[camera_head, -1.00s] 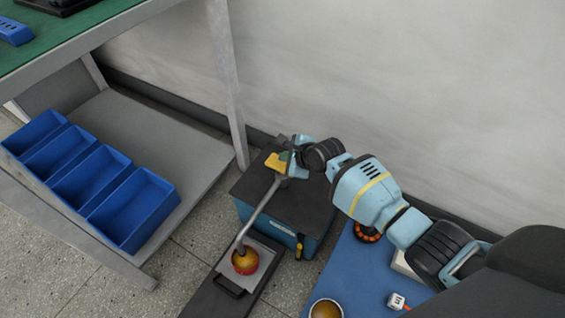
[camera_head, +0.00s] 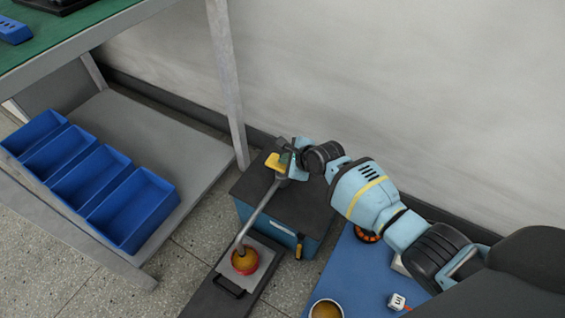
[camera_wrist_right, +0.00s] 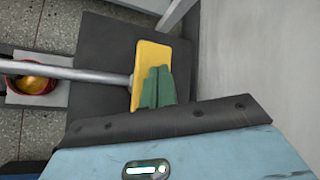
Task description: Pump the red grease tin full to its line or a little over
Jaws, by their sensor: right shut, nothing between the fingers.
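The red grease tin (camera_head: 245,262) stands on a light plate under the end of the pump's grey spout (camera_head: 262,208). Yellow-brown grease shows inside it; its fill line cannot be made out. The tin also shows at the left of the right wrist view (camera_wrist_right: 36,84). The pump's yellow pad (camera_head: 275,163) is above a dark-topped box, and the wrist view shows it close up (camera_wrist_right: 150,58). My right gripper (camera_wrist_right: 157,88) is shut and empty, its green fingertips over the yellow pad; whether they touch is unclear. My left gripper is out of view.
A blue mat (camera_head: 350,275) to the right holds another tin (camera_head: 326,309), an orange-and-black ring (camera_head: 367,234) and a small white labelled block (camera_head: 396,301). Blue bins (camera_head: 135,210) sit on the bench's lower shelf at left. The wall is close behind the pump.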

